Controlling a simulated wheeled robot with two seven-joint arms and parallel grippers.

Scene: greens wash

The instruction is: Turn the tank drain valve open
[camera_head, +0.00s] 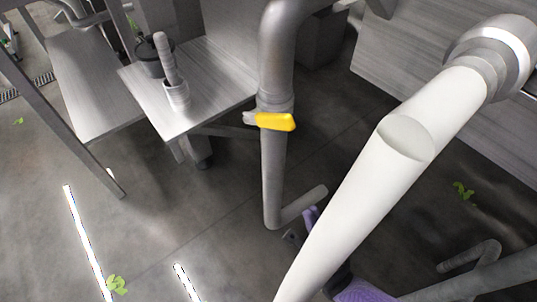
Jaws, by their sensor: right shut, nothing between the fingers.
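The drain valve has a yellow handle (276,122) on a grey vertical pipe (273,175). The handle lies roughly level across the pipe, with a short grey stub at its left end. My right gripper (301,226) seems to be the small dark and purple part low beside the pipe's bottom bend. It is shut and empty, below the handle and apart from it. My white arm link hides much of it. My left gripper is not in view.
A steel bench (212,92) at the upper left holds a grey ribbed upright piece (172,78) and a dark pot (147,58). Green leaf scraps (117,285) lie on the grey floor. Another bent pipe (474,255) is at lower right. Floor left of the pipe is mostly clear.

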